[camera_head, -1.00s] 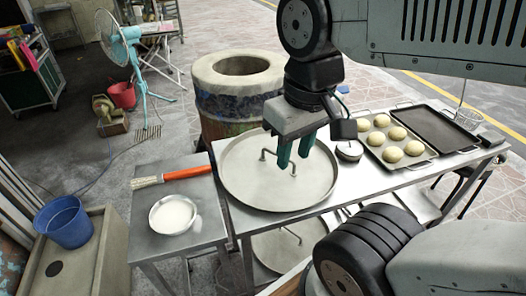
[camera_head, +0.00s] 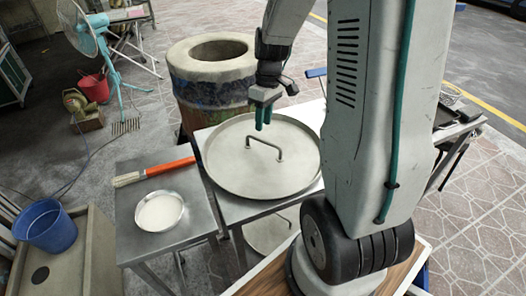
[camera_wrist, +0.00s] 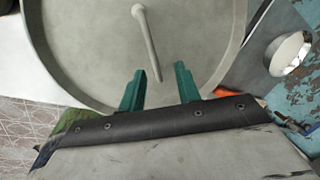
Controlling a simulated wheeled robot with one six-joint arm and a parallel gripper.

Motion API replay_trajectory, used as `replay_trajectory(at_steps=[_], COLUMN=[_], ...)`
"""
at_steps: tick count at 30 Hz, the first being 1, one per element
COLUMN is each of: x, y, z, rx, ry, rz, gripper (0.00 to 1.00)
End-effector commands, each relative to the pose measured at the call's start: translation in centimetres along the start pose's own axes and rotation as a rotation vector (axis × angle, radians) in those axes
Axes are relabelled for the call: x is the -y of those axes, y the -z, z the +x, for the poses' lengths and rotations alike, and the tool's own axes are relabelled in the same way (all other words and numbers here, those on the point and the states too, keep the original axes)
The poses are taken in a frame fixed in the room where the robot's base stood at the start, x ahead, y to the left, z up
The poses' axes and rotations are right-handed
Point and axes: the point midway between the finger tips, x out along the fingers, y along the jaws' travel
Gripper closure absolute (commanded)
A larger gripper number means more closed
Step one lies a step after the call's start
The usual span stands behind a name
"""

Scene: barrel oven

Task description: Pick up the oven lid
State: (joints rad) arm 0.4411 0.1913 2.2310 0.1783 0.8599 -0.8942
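The oven lid (camera_head: 235,178) is a wide round grey metal disc with a raised rim, lying flat on a metal table. Its bar handle (camera_head: 265,144) stands up across the middle. My gripper (camera_head: 263,128) hangs over the far part of the lid, on the far side of the handle. The barrel oven (camera_head: 215,98), with an open round top, stands behind the table.
A side table at left holds a brush with an orange handle (camera_head: 170,167) and a round pan of white powder (camera_head: 160,211). A blue bucket (camera_head: 45,228) is at far left. A second lid (camera_head: 268,232) lies on a lower shelf. My arm hides the table's right part.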

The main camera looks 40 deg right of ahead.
Motion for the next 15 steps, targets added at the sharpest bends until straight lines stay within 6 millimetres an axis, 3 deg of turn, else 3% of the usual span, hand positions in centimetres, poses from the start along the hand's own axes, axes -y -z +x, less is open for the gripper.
replay_trajectory(at_steps=[3, 15], x=[-0.9, -1.1], y=[0.0, -0.1], z=[1.1, 6.0], rx=[0.002, 0.004], ry=[0.008, 0.011], rz=[-0.008, -0.009], gripper=[0.67, 0.67])
